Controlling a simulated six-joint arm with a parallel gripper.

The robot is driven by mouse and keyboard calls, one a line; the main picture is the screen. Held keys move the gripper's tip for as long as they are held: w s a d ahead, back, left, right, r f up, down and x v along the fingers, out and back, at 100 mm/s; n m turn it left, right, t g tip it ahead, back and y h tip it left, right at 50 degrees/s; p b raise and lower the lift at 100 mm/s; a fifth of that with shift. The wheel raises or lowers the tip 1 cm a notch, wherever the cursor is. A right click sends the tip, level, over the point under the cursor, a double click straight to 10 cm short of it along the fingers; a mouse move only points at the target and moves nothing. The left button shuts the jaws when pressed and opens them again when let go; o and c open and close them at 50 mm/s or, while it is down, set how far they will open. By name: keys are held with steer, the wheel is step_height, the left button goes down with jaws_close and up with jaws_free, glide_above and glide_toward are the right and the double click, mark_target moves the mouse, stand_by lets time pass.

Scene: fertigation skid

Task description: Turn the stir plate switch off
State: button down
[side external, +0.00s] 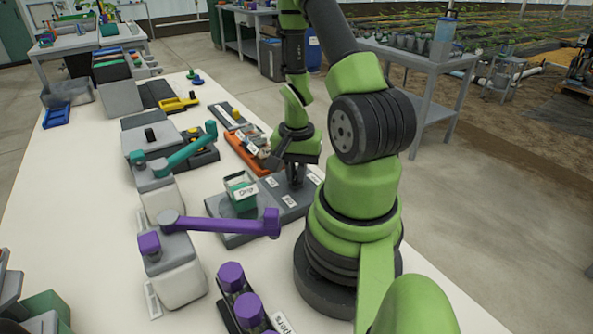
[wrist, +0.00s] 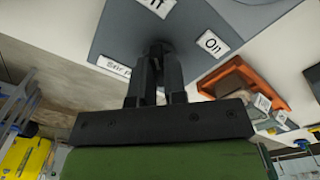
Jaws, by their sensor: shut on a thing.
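The stir plate (side external: 248,227) is a flat grey slab on the white bench, and a green container labelled "Drip" (side external: 240,192) stands on its left part. White labels lie on its right part. In the wrist view the grey panel (wrist: 195,22) shows an "On" label (wrist: 211,43), a partly cut-off label ending in "f" (wrist: 158,5) and a partly hidden "Stir p..." label (wrist: 115,67). My gripper (side external: 295,182) points down at the panel and is shut on the dark switch (wrist: 158,47) between these labels. The fingers hide most of the switch, so its setting is unclear.
An orange tray (side external: 240,152) with small items lies just behind the plate. A valve with a purple handle (side external: 220,226) reaches over the plate's front left, and a teal-handled one (side external: 190,152) stands farther back.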

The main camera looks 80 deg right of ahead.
mark_target(296, 174)
steer(key=c, duration=1.2)
jaws_free()
steer(key=shift+o, duration=0.2)
steer(key=shift+r, duration=0.15)
step_height(296, 174, up, 10)
steer(key=w+a+r+n+t+h, duration=0.1)
steer(key=w+a+r+n+t, duration=0.2)
steer(key=w+a+r+n, duration=0.45)
steer(key=s+a+r+n+t+y, duration=0.1)
steer(key=s+a+r+n+t, duration=0.1)
steer(key=a, duration=0.4)
steer(key=s+a+r+n+t+y, duration=0.2)
steer(key=s+a+r+n, duration=0.1)
steer(key=a+r, duration=0.3)
steer(key=shift+s+a+r+n, duration=0.25)
steer(key=shift+s+r+n, duration=0.05)
steer(key=shift+r+n, duration=0.3)
